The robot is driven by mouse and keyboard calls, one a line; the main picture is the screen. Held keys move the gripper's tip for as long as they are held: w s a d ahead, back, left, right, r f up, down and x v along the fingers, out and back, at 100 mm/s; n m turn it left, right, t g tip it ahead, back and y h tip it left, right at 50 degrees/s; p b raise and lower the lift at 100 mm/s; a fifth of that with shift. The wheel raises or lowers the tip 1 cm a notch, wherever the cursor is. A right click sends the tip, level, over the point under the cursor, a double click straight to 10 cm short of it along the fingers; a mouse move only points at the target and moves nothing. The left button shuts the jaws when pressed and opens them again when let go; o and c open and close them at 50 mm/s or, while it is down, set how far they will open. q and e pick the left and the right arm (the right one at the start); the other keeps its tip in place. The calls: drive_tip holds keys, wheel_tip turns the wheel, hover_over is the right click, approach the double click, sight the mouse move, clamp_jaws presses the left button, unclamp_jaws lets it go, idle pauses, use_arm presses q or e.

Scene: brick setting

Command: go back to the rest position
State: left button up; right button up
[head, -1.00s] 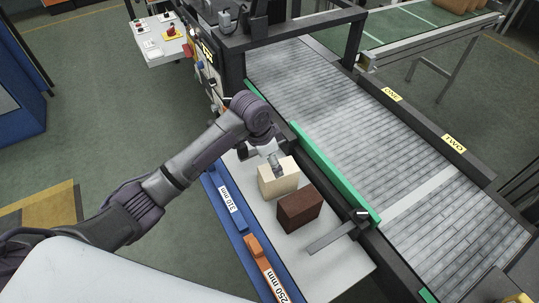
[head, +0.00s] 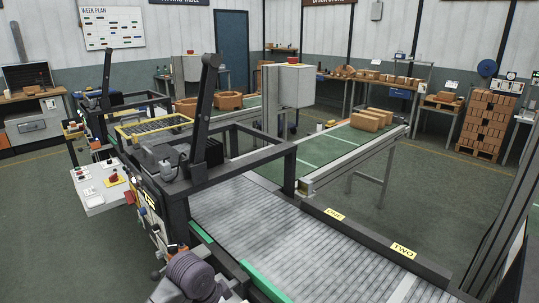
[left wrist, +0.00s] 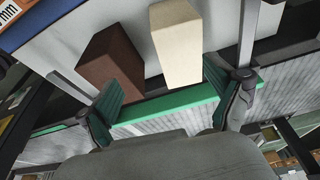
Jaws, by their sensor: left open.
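My left gripper (left wrist: 163,100) shows in the left wrist view with its two fingers spread wide and nothing held between them. A cream brick (left wrist: 178,45) and a dark brown brick (left wrist: 112,62) stand side by side on a pale tabletop (left wrist: 55,48) beyond the fingertips. In the head view only a rounded part of my left arm shows at the bottom edge; the gripper's fingers and both bricks are out of that picture. My right gripper is in neither current view.
A grey roller conveyor (head: 270,245) with a green side rail (head: 262,280) runs beside the arm. A dark machine frame (head: 240,150) stands over its far end. A green-topped conveyor (head: 345,142) carries several orange bricks. Open floor lies at the right.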

use_arm(q)
drive_tip(key=s+f+n, duration=0.3)
drive_tip(key=s+f, duration=0.2)
drive_tip(key=s, duration=0.7)
drive_tip(key=s+a+r+n+t+y, duration=0.15)
drive_tip(key=s+a+n, duration=0.5)
drive_tip(key=s, duration=0.75)
wheel_tip(320, 180, down, 31)
drive_tip(key=s+a+m+g+b, duration=0.2)
drive_tip(key=b, duration=0.1)
drive_tip(key=s+a+f+b, duration=0.2)
drive_tip(key=s+f, duration=1.4)
drive_tip(key=shift+a+f+g+y, duration=0.2)
drive_tip(key=shift+f+g+y, duration=0.15)
drive_tip(key=shift+y, duration=0.1)
